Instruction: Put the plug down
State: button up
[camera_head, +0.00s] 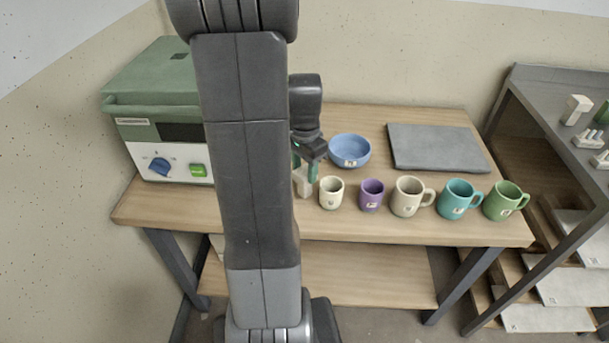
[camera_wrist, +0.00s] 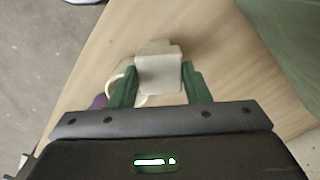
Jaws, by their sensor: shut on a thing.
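The plug (camera_head: 303,184) is a small cream block. It is between the green fingers of my gripper (camera_head: 305,170), over the wooden table (camera_head: 400,228), left of the cream cup (camera_head: 331,193). The wrist view shows the plug (camera_wrist: 158,72) clasped between both fingers of my gripper (camera_wrist: 160,85). The gripper points down. I cannot tell whether the plug's underside touches the table. My arm hides part of the table to the left of it.
A green kiln-like box (camera_head: 155,110) stands at the left. A blue bowl (camera_head: 349,151) is behind the cups. A purple cup (camera_head: 371,195), beige mug (camera_head: 408,197), teal mug (camera_head: 458,199) and green mug (camera_head: 505,201) line the front. A grey slab (camera_head: 437,147) lies behind.

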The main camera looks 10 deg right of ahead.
jog(key=shift+f, duration=1.25)
jog(key=shift+f, duration=0.1)
jog(key=o, duration=1.3)
notch_tip(320, 180, up, 12)
jog(key=p, duration=0.1)
